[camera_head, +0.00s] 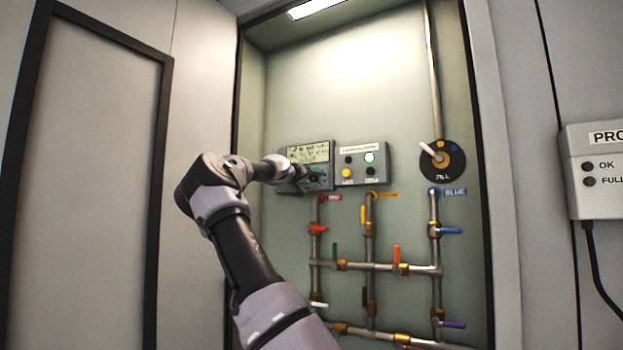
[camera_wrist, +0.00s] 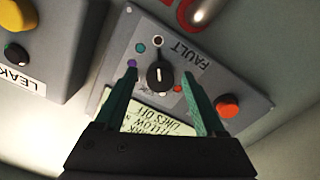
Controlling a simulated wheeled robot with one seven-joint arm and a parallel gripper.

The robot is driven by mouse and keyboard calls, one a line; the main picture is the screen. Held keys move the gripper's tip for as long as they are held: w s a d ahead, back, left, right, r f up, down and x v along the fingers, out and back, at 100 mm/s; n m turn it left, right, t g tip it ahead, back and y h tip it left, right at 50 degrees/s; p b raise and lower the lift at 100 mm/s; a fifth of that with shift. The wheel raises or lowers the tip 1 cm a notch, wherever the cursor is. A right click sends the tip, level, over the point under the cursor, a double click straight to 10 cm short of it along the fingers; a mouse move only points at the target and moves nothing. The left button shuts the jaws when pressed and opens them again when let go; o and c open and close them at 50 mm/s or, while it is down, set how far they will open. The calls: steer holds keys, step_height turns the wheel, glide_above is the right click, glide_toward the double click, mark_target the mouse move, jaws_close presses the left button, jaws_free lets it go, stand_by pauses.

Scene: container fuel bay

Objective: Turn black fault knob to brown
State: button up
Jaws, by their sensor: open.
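The black fault knob (camera_wrist: 160,76) sits on the grey fault panel (camera_wrist: 255,97), with a short white line on its face. Around it are a brown dot (camera_wrist: 157,41), a teal dot (camera_wrist: 140,48), a purple dot (camera_wrist: 131,63) and a red dot (camera_wrist: 178,88). The line runs roughly up and down in the wrist view, roughly in line with the brown dot; I cannot tell which end points. My gripper (camera_wrist: 161,80) is open, its green fingers on either side of the knob. Contact is not clear. In the head view my gripper (camera_head: 309,174) hides the knob.
A red button (camera_wrist: 229,105) is right of the fingers, and a text screen (camera_wrist: 150,123) lies partly behind my gripper. A leak box (camera_head: 362,164) is beside the panel. Pipes with coloured levers (camera_head: 372,267) run below; a round dial (camera_head: 442,160) is at right.

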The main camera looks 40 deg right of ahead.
steer(key=v, duration=1.1)
steer(key=shift+d, duration=0.1)
